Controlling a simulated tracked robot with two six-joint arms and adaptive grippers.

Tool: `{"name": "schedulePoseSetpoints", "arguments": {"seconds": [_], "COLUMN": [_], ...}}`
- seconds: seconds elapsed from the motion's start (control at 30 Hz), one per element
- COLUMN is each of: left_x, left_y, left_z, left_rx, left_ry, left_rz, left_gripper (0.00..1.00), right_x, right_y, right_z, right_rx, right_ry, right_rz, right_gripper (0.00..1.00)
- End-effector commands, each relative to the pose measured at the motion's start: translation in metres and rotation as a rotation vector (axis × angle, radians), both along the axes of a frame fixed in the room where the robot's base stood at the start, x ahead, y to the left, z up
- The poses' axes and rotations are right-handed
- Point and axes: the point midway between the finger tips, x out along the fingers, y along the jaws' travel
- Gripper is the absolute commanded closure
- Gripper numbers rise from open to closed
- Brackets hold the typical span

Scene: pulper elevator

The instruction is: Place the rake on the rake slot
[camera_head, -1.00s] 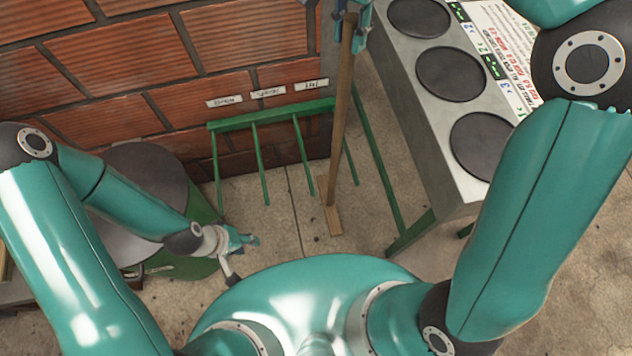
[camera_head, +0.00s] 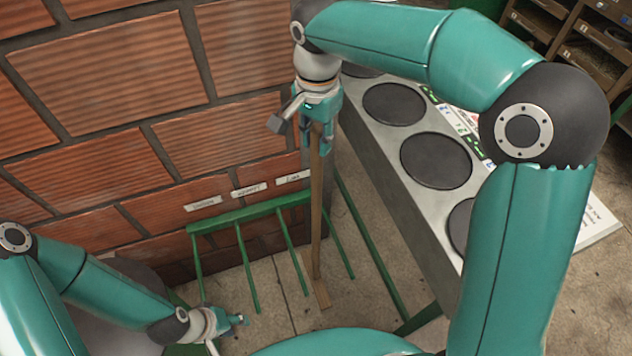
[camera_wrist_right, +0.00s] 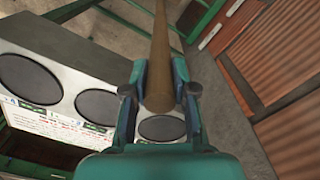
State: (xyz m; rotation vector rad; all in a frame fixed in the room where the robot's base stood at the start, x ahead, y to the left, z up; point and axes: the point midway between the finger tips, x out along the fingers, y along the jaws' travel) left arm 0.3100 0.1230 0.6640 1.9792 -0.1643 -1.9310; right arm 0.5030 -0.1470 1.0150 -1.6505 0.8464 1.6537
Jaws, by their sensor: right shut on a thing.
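The rake has a long wooden handle (camera_head: 317,215) and a flat wooden head (camera_head: 318,290) low near the floor. It hangs nearly upright. My right gripper (camera_head: 317,125) is shut on the upper handle; the handle also shows between its fingers in the right wrist view (camera_wrist_right: 159,80). The green rack (camera_head: 248,212) on the brick wall has several prongs with slots between them. The handle crosses in front of the rack's right part, between two prongs in the picture; whether it is inside that slot I cannot tell. My left gripper (camera_head: 238,321) is low at left, apart from the rake, its jaws unclear.
White labels (camera_head: 249,189) are on the brick wall above the rack. A grey unit with round black plates (camera_head: 436,160) stands close right of the rake. Wooden shelves (camera_head: 590,50) stand at the far right. Bare concrete floor shows below the rack.

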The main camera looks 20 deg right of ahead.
Motion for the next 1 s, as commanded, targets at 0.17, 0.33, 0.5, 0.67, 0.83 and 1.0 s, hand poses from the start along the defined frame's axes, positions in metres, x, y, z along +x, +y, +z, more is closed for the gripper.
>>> {"name": "schedulePoseSetpoints", "arguments": {"seconds": [0.17,0.33,0.5,0.67,0.83,1.0], "left_x": [0.000,0.000,0.000,0.000,0.000,0.000], "left_y": [0.000,0.000,0.000,0.000,0.000,0.000], "left_z": [0.000,0.001,0.001,0.001,0.003,0.003], "left_rx": [0.000,0.000,0.000,0.000,0.000,0.000], "left_ry": [0.000,0.000,0.000,-0.001,-0.001,-0.001], "left_rz": [0.000,0.000,0.000,0.000,0.000,0.000], "left_gripper": [0.60,0.60,0.60,0.60,0.60,0.60], "right_x": [0.000,0.000,0.001,0.000,0.001,0.001], "right_y": [0.000,0.001,0.001,0.001,0.001,0.001], "right_z": [-0.042,-0.068,-0.079,-0.095,-0.115,-0.120], "right_rx": [0.001,0.001,0.002,0.001,0.001,0.002], "right_ry": [0.002,-0.001,-0.002,0.000,-0.002,-0.003], "right_rz": [0.000,0.001,0.000,0.000,0.001,0.001], "right_gripper": [1.00,1.00,1.00,1.00,1.00,1.00]}}
